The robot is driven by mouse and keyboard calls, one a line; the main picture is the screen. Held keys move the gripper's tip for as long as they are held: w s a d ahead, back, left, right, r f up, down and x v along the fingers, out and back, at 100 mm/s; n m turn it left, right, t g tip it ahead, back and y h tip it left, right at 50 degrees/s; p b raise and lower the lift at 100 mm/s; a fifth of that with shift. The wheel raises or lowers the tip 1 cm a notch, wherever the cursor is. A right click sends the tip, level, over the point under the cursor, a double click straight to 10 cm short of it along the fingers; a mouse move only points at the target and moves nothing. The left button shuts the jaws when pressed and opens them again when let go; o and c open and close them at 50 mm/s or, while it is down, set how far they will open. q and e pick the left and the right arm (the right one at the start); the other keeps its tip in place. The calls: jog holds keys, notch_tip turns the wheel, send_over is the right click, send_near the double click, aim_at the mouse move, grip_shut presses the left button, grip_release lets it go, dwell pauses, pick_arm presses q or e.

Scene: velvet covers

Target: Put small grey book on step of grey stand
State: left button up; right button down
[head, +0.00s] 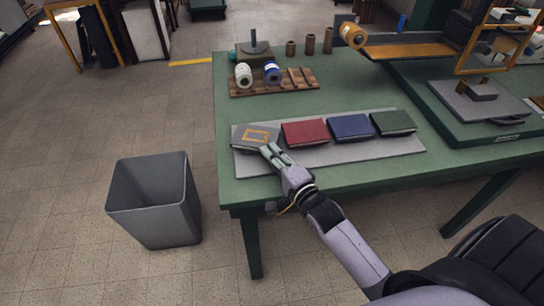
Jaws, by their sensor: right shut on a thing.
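The small grey book (242,135) has an orange rectangular outline on its cover. It is at the left end of a row of books on the green table. My right gripper (271,152) is shut on its front edge. A long flat grey piece (360,153) lies under the row; I cannot tell whether it is the grey stand or where a step is. Whether the grey book touches it is also unclear. My left gripper is not in view.
A red book (305,132), a blue book (350,127) and a dark green book (393,123) lie to the right. A wooden rack (290,88) with spools is behind. A grey bin (155,200) stands on the floor at left. Bare tabletop (350,92) lies behind the books.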

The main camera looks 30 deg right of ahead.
jog(key=c, duration=1.8)
grip_release()
jog(key=shift+f, duration=0.1)
jog(key=shift+c, duration=0.2)
jog(key=s+d, duration=0.1)
jog(key=s, duration=1.1)
jog(key=shift+r+b, duration=0.25)
jog(key=shift+b, duration=0.05)
jog(key=shift+d, duration=0.1)
